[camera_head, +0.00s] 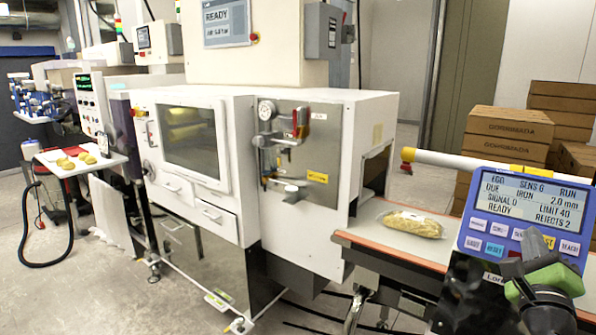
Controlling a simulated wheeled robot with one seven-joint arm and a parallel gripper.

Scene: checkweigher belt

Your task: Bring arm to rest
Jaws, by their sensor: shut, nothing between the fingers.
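My gripper (514,268) is at the lower right, at the end of my dark grey arm with green parts. It appears in front of the lower edge of the blue control panel (525,215); I cannot tell whether it touches the panel. Its fingers are shut with nothing held, and they are small and partly lost against the dark background. A clear bag of yellowish food (411,223) lies on the belt (372,216), left of the panel and apart from my gripper.
A large white machine (245,240) with a window fills the middle. Stacked cardboard boxes (507,130) stand behind the belt at right. A white shelf (105,160) with several yellow food pieces (75,158) is at left. A black hose (45,265) loops over the open floor there.

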